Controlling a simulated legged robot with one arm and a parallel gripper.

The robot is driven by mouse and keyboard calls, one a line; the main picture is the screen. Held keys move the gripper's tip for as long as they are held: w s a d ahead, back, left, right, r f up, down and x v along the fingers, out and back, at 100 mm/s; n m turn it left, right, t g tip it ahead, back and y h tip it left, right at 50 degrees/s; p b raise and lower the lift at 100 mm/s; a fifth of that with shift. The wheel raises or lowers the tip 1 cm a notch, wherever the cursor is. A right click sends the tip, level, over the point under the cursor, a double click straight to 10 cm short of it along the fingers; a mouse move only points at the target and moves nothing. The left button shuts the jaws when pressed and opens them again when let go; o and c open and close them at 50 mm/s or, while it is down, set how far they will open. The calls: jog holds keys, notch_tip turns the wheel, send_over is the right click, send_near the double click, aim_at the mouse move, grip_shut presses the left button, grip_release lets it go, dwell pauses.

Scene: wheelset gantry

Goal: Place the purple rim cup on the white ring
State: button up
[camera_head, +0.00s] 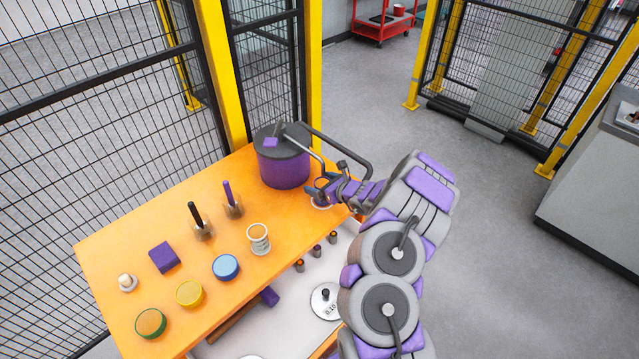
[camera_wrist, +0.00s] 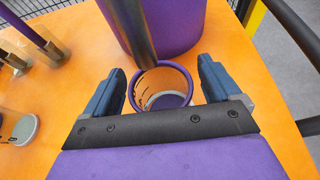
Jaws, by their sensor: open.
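The purple rim cup (camera_wrist: 143,92) is see-through with dark marks on its wall. In the wrist view it stands upright between the fingers of my gripper (camera_wrist: 163,70), with gaps at both sides. My gripper is open and low over the orange table's right end; it also shows in the head view (camera_head: 320,190). A pale disc or ring shows through the cup's bottom. In the head view a white ring (camera_head: 322,207) shows partly under my gripper, at the same spot. My gripper hides most of the cup there, and I cannot tell whether the cup is seated on the ring.
A purple drum with a dark lid (camera_head: 284,170) stands just behind the cup. A grey bar crosses in front of it. Yellow-post mesh fences stand behind.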

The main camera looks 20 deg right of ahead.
jog(key=p+v, duration=0.2)
jog(key=v, duration=0.9)
jog(key=a+r+n+g+y, duration=0.3)
jog(key=a+r+n+y, duration=0.3)
jog(key=a+r+n, duration=0.7)
jog(key=s+a+r+n+g+y, duration=0.1)
jog(key=s+a+r+n+g, duration=0.35)
jog(key=a, duration=0.45)
jog(key=s+a+r+n+g+y, duration=0.1)
jog(key=s+a+r+n+g, duration=0.15)
jog(key=s+a+r, duration=0.6)
jog(key=s+a+f+n+g+h, duration=0.1)
jog(key=s+a+n+g+h, duration=0.1)
jog(key=s+n, duration=0.3)
jog(key=s+a+f+n+g+h, duration=0.1)
jog(key=s+a+n+g+h, duration=0.1)
jog(key=s, duration=0.6)
jog(key=s+d+n+h, duration=0.5)
jog(key=s+d+h, duration=0.3)
jog(key=s+d, duration=0.4)
jog(key=s, duration=0.3)
jog(key=shift+f+h, duration=0.3)
jog(key=shift+f, duration=0.05)
